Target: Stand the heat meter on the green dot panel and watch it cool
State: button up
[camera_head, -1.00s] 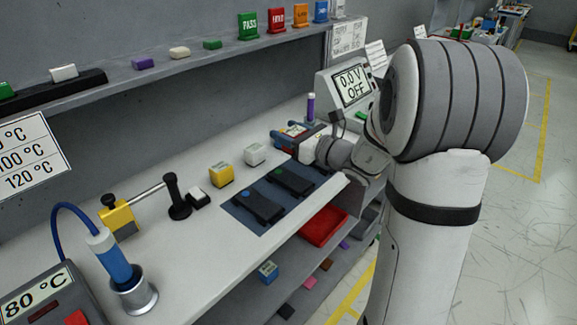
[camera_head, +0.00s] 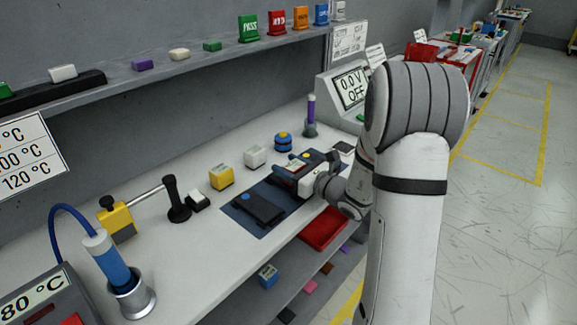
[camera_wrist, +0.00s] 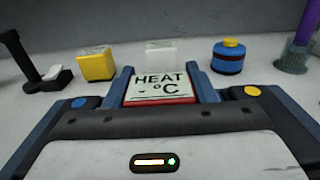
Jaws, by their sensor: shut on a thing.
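The heat meter, a small red block with a pale face reading "HEAT - °C" (camera_wrist: 160,88), is upright between the fingers of my gripper (camera_wrist: 163,88). I cannot tell whether the meter touches the panel. The black panel with the blue dot (camera_head: 260,208) is clear to the left. The meter's face shows a dash, no number.
A yellow block (camera_head: 221,177), a white block (camera_head: 255,157) and a blue round canister (camera_head: 283,142) stand behind the mat. A purple-topped stick stands in a holder (camera_head: 310,128) further right.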

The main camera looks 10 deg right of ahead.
jog(key=shift+f, duration=0.25)
jog(key=o, duration=1.1)
jog(key=shift+r, duration=0.1)
jog(key=shift+c, duration=0.2)
jog(key=shift+r, duration=0.15)
jog(key=v, duration=1.1)
jog(key=shift+s+d, duration=0.2)
jog(key=shift+s, duration=0.1)
jog(key=s+a+n+g+y, duration=0.1)
jog(key=s+a+n+g, duration=0.1)
jog(key=a+n, duration=0.1)
jog(key=s+a+n+g, duration=0.2)
jog(key=a+n+g, duration=0.1)
jog(key=a, duration=0.1)
jog(key=s+a+n+g+y, duration=0.1)
jog(key=s+a+n+g, duration=0.1)
jog(key=s+a+n, duration=0.1)
jog(key=shift+a+r+g+y, duration=0.3)
jog(key=shift+g, duration=0.1)
jog(key=s+a+f+n+g+h, duration=0.2)
jog(key=s+n+g+h, duration=0.45)
jog(key=s+n, duration=0.55)
jog(key=d+r+n+t+h, duration=0.2)
jog(key=d+n+h, duration=0.3)
jog(key=n+h, duration=0.1)
jog(key=shift+s+d+n+h, duration=0.3)
jog(key=shift+s+n, duration=0.2)
jog(key=shift+n, duration=0.4)
